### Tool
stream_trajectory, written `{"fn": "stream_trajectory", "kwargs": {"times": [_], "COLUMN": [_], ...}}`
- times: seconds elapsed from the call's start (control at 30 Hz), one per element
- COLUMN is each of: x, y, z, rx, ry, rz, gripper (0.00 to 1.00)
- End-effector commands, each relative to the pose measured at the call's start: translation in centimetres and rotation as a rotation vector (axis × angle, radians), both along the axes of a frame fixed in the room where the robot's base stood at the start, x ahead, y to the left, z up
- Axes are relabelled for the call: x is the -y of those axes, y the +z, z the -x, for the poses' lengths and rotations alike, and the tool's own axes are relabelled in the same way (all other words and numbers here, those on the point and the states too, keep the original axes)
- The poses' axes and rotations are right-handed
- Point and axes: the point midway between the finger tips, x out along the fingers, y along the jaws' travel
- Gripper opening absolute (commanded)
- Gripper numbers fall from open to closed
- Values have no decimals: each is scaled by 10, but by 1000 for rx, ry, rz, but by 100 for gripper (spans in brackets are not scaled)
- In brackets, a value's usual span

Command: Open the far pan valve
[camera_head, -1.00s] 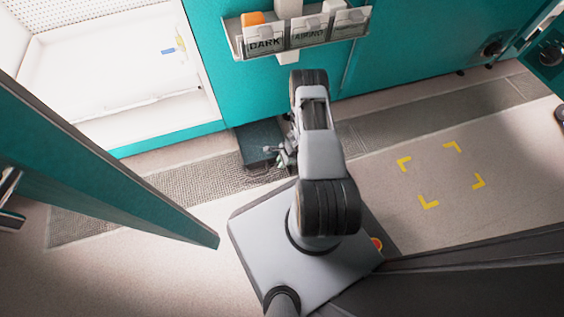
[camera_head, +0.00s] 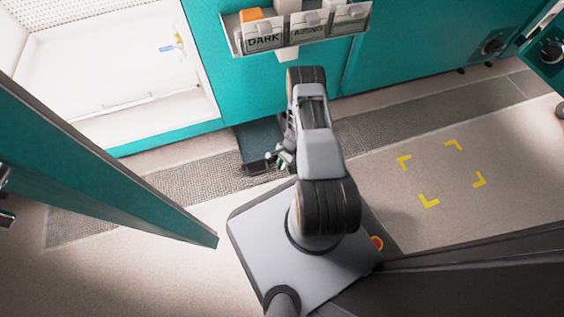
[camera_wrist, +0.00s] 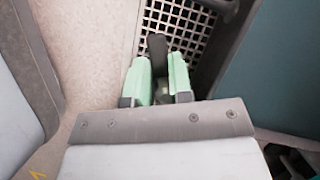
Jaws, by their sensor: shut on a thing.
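My gripper (camera_wrist: 161,66) has its two pale green fingers closed around a dark grey, rounded handle-like piece (camera_wrist: 156,43) in the wrist view. The piece sticks up between the fingertips, over the floor grating. I cannot tell for sure that it is the far pan valve. In the head view my gripper (camera_head: 281,158) is low, beside a dark flat pan or panel (camera_head: 258,143) at the foot of the teal cabinet. A darker bar (camera_head: 257,168) runs along its near edge. My arm hides much of this spot, including the grip.
A perforated floor grating (camera_head: 190,175) runs along the cabinet base. An open teal door (camera_head: 95,165) stands at left, by the lit white chamber (camera_head: 120,75). A label rack (camera_head: 300,35) hangs on the teal front. Yellow corner marks (camera_head: 429,201) lie on clear floor at right.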

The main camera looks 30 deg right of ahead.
Motion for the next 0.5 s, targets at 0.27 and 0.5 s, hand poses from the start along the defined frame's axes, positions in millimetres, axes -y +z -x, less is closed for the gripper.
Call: {"fn": "stream_trajectory", "kwargs": {"times": [0.27,0.5], "x": [3,7], "y": [0,0], "z": [6,11], "rx": [2,2], "ry": [265,493], "rz": [2,2], "gripper": [0,0]}}
